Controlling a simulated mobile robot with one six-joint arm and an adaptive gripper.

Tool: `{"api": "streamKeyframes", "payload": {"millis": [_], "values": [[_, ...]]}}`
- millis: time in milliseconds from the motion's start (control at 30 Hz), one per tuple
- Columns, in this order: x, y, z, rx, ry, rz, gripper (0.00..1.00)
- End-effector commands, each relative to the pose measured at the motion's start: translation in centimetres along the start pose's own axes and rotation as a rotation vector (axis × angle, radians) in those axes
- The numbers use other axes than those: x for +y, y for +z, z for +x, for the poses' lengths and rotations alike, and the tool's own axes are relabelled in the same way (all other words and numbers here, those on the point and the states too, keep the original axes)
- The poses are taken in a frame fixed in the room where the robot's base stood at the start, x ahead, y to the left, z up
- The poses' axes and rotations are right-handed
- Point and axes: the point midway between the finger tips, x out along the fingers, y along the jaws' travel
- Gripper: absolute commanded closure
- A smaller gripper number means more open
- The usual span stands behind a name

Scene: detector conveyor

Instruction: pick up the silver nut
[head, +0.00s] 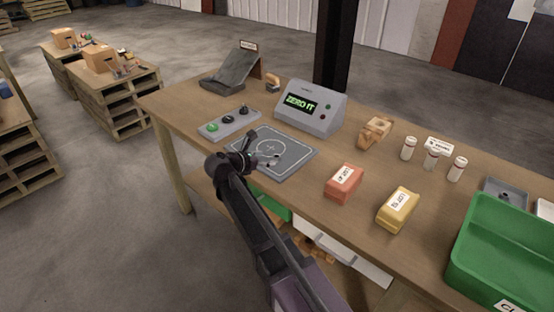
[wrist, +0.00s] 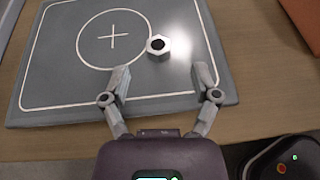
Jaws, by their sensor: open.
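The silver nut (wrist: 158,46) lies flat on the grey detector plate (wrist: 60,70), at the right edge of the white circle. In the head view the nut (head: 274,160) is a small bright spot on the plate (head: 293,168), close to my gripper. My gripper (wrist: 161,80) is open and empty, with its two fingers apart. The nut is just beyond the fingertips, roughly between their lines. In the head view my gripper (head: 262,148) is over the plate's left part, and my arm hides the plate's front-left corner.
A red block (head: 343,182) and a yellow block (head: 397,209) lie to the right. A green bin (head: 500,262) stands at the far right.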

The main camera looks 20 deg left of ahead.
Motion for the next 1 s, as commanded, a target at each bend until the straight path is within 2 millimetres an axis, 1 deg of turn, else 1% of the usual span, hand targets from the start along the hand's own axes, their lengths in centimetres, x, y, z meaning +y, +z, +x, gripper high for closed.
{"api": "streamKeyframes", "payload": {"millis": [300, 400, 533, 1000], "values": [[0.2, -0.2, 3.6, 0.0, -0.001, 0.0, 0.21], [0.2, -0.1, 4.3, 0.0, 0.0, 0.0, 0.21], [0.2, 0.0, 4.7, 0.0, 0.001, 0.0, 0.21], [0.2, 0.0, 4.6, 0.0, 0.002, -0.001, 0.21]]}}
